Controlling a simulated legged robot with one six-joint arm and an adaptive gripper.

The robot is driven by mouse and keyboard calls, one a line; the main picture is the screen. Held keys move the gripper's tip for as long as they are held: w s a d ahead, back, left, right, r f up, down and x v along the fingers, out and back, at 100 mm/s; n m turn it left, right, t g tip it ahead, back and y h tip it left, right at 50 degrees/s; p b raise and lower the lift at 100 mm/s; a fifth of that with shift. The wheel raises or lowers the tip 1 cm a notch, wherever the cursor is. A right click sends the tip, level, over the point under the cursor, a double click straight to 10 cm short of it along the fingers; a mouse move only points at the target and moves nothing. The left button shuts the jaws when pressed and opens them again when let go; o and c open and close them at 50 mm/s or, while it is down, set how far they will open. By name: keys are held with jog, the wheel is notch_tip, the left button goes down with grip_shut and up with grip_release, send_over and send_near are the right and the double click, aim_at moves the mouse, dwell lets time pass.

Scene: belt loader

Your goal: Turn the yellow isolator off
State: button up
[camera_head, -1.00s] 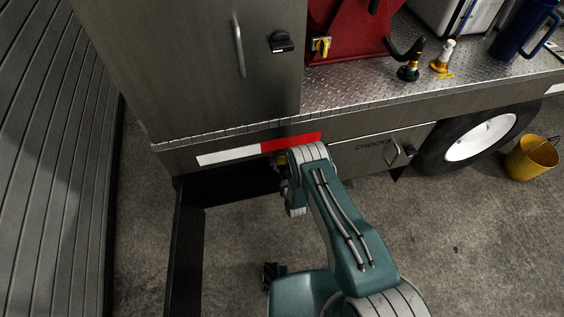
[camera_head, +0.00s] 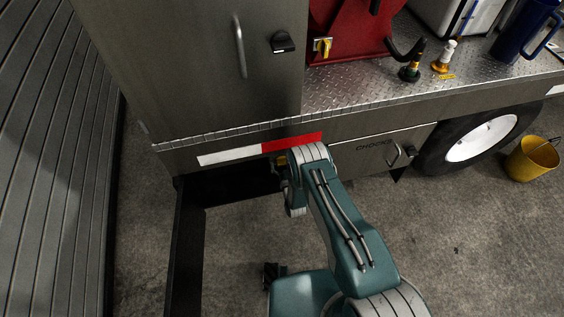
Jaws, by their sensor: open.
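The yellow isolator (camera_head: 322,46) is a small yellow knob on the lower left of the red panel (camera_head: 345,28), above the tread-plate deck. Its knob looks roughly upright, tilted a little. My teal arm (camera_head: 335,210) reaches up from the bottom right, its bend in front of the red and white strip, below and apart from the isolator. The far part of the arm folds down behind this bend. I cannot make out my gripper; it seems hidden or out of frame. Nothing touches the isolator.
A steel cabinet door with a handle (camera_head: 240,48) and black latch (camera_head: 284,42) stands left of the panel. Valves (camera_head: 410,72) and a blue jug (camera_head: 520,30) stand on the deck to the right. A yellow bucket (camera_head: 532,158) stands on the floor by the wheel.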

jog(key=shift+s, duration=0.1)
jog(key=v, duration=1.1)
jog(key=shift+s, duration=0.35)
jog(key=shift+d, duration=0.15)
